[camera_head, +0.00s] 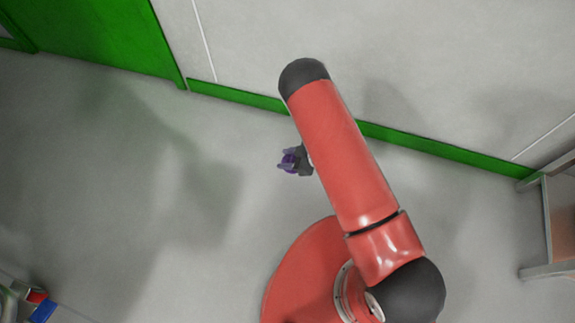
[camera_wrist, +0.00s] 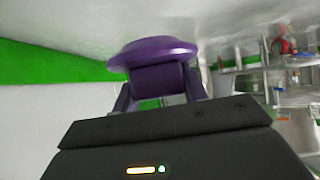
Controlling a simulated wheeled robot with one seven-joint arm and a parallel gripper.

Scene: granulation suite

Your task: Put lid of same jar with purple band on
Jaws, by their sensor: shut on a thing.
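A purple lid (camera_wrist: 150,52) with a wide round flange and a narrower block-like part (camera_wrist: 158,80) is between the fingers of my gripper (camera_wrist: 158,92) in the wrist view. The gripper is shut on that narrower part. In the head view the purple lid (camera_head: 289,160) shows small at the end of my gripper (camera_head: 287,161), left of my red arm and above bare floor. No jar with a purple band can be made out in either view.
Shelving (camera_wrist: 280,75) with several small items, one red, stands at the right in the wrist view. In the head view a metal-framed stand (camera_head: 548,225) is at the right edge. Red and blue items (camera_head: 38,300) are at the lower left. Open floor lies between.

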